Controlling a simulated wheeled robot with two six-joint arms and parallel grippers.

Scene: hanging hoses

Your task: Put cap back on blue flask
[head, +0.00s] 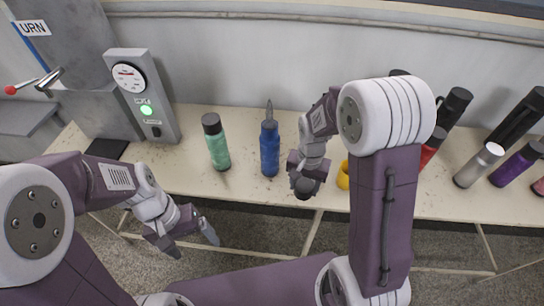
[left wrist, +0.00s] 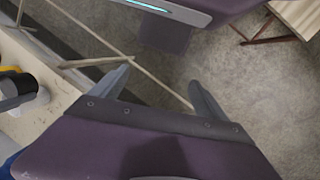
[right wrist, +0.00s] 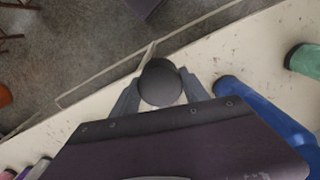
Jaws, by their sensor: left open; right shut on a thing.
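The blue flask (head: 270,152) stands upright on the bench, left of my right gripper. A narrow grey pointed piece shows above its top; I cannot tell what it is. In the right wrist view the flask (right wrist: 262,112) is beside the gripper, to the right. My right gripper (head: 304,190) is shut on a dark round cap (right wrist: 160,83), held near the bench's front edge, apart from the flask. The cap also appears at the left of the left wrist view (left wrist: 18,82). My left gripper (head: 192,240) is open and empty, in front of the bench (left wrist: 158,98).
A green flask with a black cap (head: 216,143) stands left of the blue one. A yellow object (head: 343,176) is right of my right gripper. A gauge box (head: 143,95) stands at the left.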

